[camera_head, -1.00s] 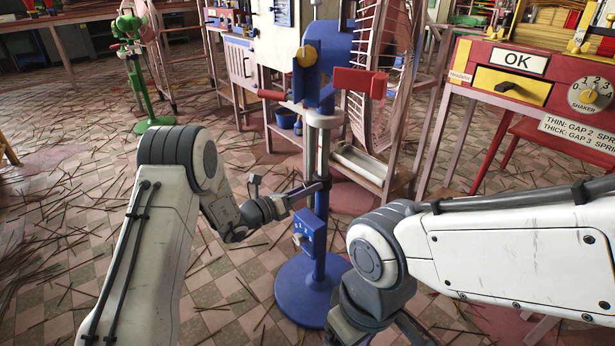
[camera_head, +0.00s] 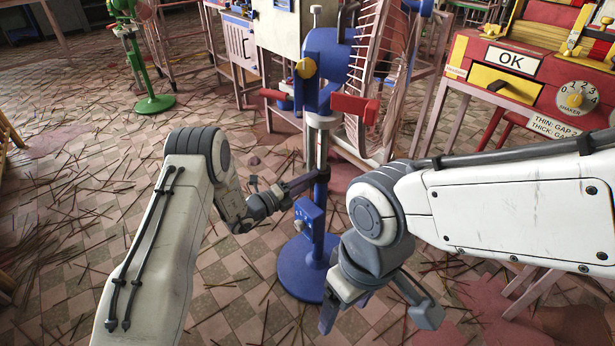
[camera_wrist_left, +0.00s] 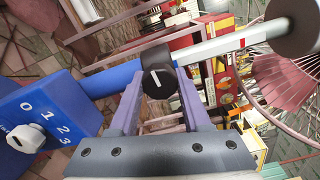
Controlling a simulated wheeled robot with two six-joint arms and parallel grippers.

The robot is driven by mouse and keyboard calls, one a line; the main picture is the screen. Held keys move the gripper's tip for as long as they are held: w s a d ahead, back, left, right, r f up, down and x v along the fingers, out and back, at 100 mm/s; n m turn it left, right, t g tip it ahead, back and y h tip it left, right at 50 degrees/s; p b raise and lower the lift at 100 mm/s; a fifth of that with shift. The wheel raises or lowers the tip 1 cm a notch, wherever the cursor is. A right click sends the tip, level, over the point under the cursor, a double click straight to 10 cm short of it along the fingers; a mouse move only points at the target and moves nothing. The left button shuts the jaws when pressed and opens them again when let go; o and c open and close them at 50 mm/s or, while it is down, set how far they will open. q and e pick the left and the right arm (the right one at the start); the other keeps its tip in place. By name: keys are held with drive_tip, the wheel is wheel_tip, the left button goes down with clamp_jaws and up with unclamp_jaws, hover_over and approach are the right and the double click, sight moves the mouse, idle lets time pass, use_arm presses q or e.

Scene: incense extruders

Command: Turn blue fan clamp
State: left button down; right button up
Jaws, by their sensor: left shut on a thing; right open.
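The blue fan (camera_head: 330,62) stands on a pole with a round blue base (camera_head: 306,268). Its dark clamp (camera_head: 323,174) sits around the pole, at the joint between the blue lower tube and the pale upper tube. In the left wrist view, the clamp's black knob (camera_wrist_left: 158,80) has a white mark and sits between my purple fingers. My left gripper (camera_head: 312,181) is shut on this knob, and its fingertips also show in the left wrist view (camera_wrist_left: 160,88). My right gripper (camera_head: 375,312) is open and empty, low in front of the base.
A blue control box (camera_head: 308,220) with a numbered dial (camera_wrist_left: 25,138) is on the pole below the clamp. A green fan stand (camera_head: 153,103) is at the back left. A red cabinet (camera_head: 462,55) stands at right. Sticks litter the tiled floor.

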use_arm(q)
drive_tip(key=shift+f+n, duration=0.1)
drive_tip(key=shift+n, duration=0.3)
drive_tip(key=shift+c, duration=1.8)
unclamp_jaws()
drive_tip(key=p+v, duration=0.3)
drive_tip(key=v, duration=0.7)
drive_tip(key=shift+s+a, duration=0.2)
drive_tip(key=shift+s, duration=0.05)
